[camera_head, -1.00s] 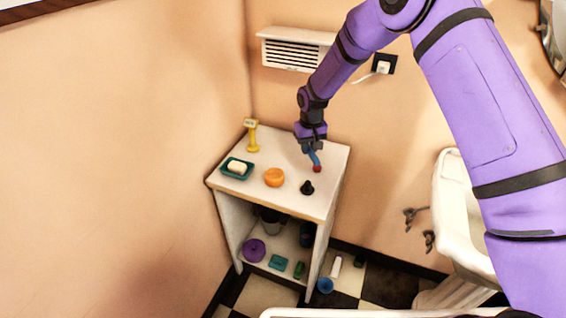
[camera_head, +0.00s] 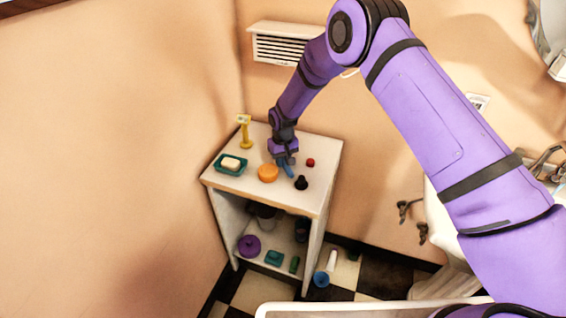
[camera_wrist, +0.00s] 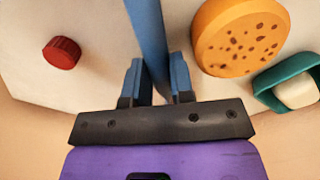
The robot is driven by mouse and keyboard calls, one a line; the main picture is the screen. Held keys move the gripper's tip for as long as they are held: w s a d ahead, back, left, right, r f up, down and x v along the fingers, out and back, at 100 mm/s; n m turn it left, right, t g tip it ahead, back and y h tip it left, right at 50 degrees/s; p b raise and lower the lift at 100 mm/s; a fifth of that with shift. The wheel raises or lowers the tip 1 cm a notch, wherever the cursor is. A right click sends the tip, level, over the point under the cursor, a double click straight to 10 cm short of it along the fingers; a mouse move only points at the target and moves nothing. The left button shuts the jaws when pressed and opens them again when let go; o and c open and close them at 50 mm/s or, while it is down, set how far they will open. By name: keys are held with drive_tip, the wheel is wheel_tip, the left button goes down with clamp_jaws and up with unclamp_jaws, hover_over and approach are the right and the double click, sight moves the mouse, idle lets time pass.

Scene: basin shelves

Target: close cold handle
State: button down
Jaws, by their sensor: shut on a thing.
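Two small metal handles (camera_head: 408,210) and (camera_head: 423,232) stick out at the left side of the white basin (camera_head: 434,206) in the head view. I cannot tell which is cold or how they are turned. A metal faucet part (camera_head: 548,160) shows at the right edge, partly hidden by my arm. My gripper (camera_head: 285,160) is far left of these, low over the shelf top. It is shut on a long blue object (camera_wrist: 150,40), which stands between the fingers in the wrist view; its far end is out of that frame.
On the shelf top (camera_head: 320,150) are a red cap (camera_head: 310,162), a black knob-like piece (camera_head: 301,183), an orange round sponge (camera_head: 268,173), a teal soap dish (camera_head: 218,168) and a yellow stand (camera_head: 245,130). The lower shelf holds several items. A blue item (camera_head: 321,280) lies on the floor.

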drive_tip(key=shift+f, duration=0.6)
drive_tip(key=shift+f, duration=0.1)
drive_tip(key=c, duration=1.3)
unclamp_jaws()
drive_tip(key=shift+o, duration=0.2)
wheel_tip(320, 180, up, 12)
